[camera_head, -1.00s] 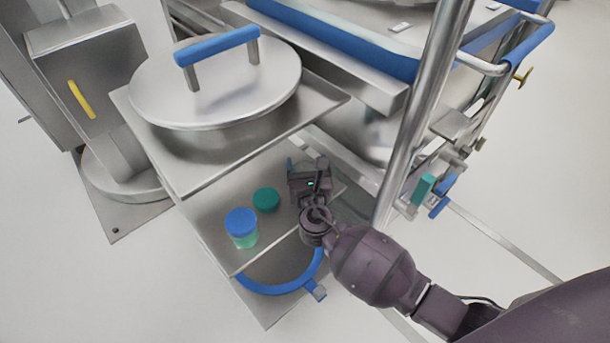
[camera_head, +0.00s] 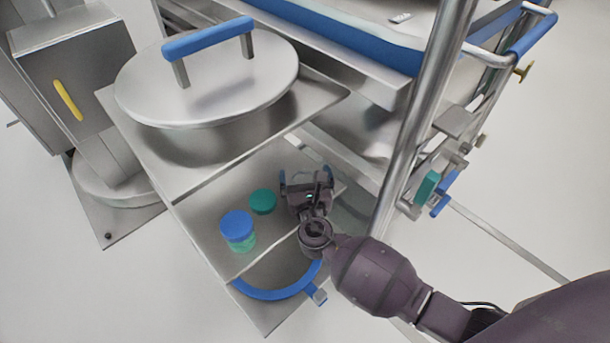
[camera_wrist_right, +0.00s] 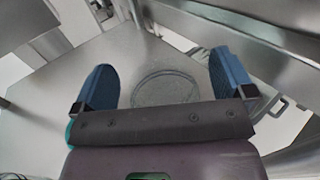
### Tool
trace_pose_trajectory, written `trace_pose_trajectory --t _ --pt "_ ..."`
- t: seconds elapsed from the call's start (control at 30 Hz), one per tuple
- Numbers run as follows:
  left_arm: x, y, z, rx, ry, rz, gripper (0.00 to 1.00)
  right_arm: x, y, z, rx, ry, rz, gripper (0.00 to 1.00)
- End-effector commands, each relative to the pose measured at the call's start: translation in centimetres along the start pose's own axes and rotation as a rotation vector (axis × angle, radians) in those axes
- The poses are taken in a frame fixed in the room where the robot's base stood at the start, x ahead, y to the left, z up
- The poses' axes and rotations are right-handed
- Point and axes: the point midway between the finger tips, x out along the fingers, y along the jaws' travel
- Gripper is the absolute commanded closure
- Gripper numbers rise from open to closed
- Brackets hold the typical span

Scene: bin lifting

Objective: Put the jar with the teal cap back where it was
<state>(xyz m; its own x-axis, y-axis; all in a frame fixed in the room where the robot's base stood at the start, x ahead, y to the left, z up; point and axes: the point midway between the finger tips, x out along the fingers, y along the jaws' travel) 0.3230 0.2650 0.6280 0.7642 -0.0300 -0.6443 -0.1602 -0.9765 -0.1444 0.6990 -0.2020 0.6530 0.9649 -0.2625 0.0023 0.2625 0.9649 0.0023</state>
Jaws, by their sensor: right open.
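The jar with the teal cap (camera_head: 262,201) stands on the lower shelf of the steel cart in the head view. Its body is mostly hidden below the cap. My right gripper (camera_head: 305,172) is just to its right over the same shelf, open with nothing between its fingers. In the right wrist view the two blue fingers (camera_wrist_right: 163,75) are spread wide above a faint round outline (camera_wrist_right: 165,88) on the shelf. A teal sliver (camera_wrist_right: 70,129) shows at the left edge of the gripper there. My left gripper is not in view.
A jar with a blue cap (camera_head: 238,229) stands in front of the teal-capped one. The upper shelf (camera_head: 180,180) with a large lidded pot (camera_head: 205,95) overhangs them. A steel post (camera_head: 420,110) rises right of my gripper. A blue ring (camera_head: 270,294) lies below the shelf.

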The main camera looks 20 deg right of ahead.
Motion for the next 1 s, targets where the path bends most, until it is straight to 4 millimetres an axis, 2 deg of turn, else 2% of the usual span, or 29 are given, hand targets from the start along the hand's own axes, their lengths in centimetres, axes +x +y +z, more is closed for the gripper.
trace_pose_trajectory --t 0.17,0.27,0.7,0.83,1.0 --pt "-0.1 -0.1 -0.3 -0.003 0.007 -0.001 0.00 0.0 0.0 0.6 0.002 -0.002 0.000 0.00" --pt "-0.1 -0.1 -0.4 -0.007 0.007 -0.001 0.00 -1.0 0.0 0.5 0.001 0.000 0.000 0.00" --pt "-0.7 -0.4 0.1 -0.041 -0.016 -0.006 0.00 -9.0 0.0 0.6 0.003 -0.001 0.000 0.00" --pt "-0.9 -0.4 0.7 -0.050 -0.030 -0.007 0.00 -10.7 0.0 0.5 0.001 0.000 0.000 0.00" --pt "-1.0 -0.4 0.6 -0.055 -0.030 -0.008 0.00 -11.8 0.1 0.4 0.001 0.000 0.001 0.00"
